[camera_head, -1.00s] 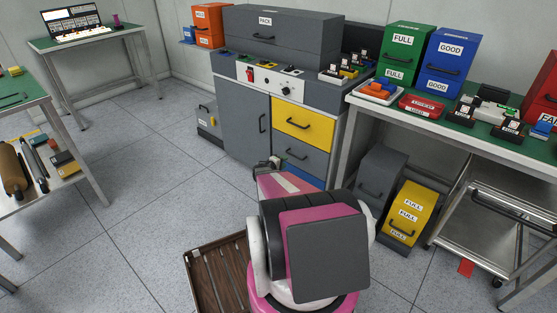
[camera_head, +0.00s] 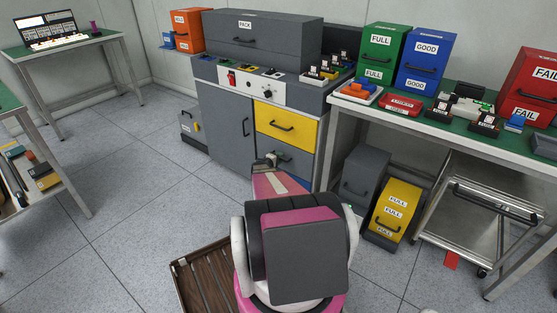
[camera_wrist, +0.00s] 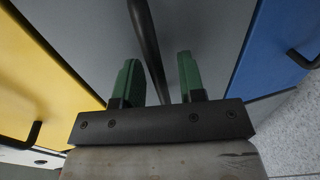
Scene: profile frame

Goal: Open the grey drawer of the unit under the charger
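The unit (camera_head: 228,125) is a grey cabinet with a yellow drawer (camera_head: 287,123), the grey drawer (camera_head: 302,162) below it and a blue drawer lowest, clearest in the wrist view (camera_wrist: 285,45). The grey drawer looks shut, and its front fills the middle of the wrist view (camera_wrist: 215,35). Its black bar handle (camera_wrist: 147,45) runs between my two green fingertips. My gripper (camera_wrist: 158,78) is open, with gaps seen beside the bar; I cannot tell contact. In the head view my gripper (camera_head: 266,160) partly covers this drawer. A black rack, likely the charger (camera_head: 328,68), stands on the unit's top right.
A green-topped table (camera_head: 400,118) stands to the right, with a grey bin (camera_head: 364,175) and a yellow bin (camera_head: 392,212) on the floor under it. A brown slatted crate (camera_head: 203,280) lies on the floor beside my arm.

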